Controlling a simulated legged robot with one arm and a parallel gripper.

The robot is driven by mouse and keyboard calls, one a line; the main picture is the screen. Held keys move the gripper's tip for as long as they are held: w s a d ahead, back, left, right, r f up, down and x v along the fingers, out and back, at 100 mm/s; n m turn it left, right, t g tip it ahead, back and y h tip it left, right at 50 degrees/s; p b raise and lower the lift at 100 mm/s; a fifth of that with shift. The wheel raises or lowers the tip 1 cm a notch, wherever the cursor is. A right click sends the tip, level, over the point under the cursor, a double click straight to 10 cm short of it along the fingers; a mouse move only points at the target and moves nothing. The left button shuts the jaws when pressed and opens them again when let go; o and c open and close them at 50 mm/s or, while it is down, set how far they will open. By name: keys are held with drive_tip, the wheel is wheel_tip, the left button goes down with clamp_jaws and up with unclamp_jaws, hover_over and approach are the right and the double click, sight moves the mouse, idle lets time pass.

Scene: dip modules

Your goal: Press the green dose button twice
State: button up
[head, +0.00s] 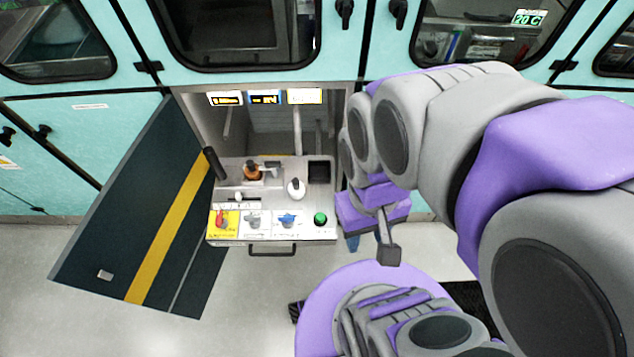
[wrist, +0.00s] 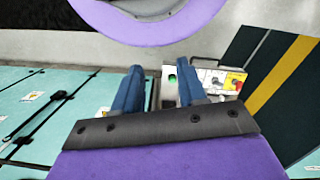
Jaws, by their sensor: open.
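The green dose button (head: 320,218) is a round green cap at the right front corner of the pulled-out light grey panel (head: 262,232). In the wrist view the green button (wrist: 172,78) shows between my fingers, closer to the right one. My gripper (head: 352,243) is to the right of the panel in the head view, mostly hidden by my own wrist; only a bit of blue finger shows. In the wrist view my gripper (wrist: 160,72) has its two blue fingers apart with nothing between them in grasp. I see no contact with the button, but the height gap cannot be told.
The panel also carries a red switch on a yellow patch (head: 222,220), a blue knob (head: 287,219), a white-topped knob (head: 296,187) and a black front handle (head: 272,250). An open dark door with a yellow stripe (head: 165,235) stands left. Small lit displays (head: 265,98) are behind.

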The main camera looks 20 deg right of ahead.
drive_tip(key=shift+a, duration=0.85)
clamp_jaws()
drive_tip(key=shift+d, duration=0.6)
drive_tip(key=shift+a, duration=0.15)
drive_tip(key=shift+a, duration=0.25)
drive_tip(key=shift+d, duration=0.2)
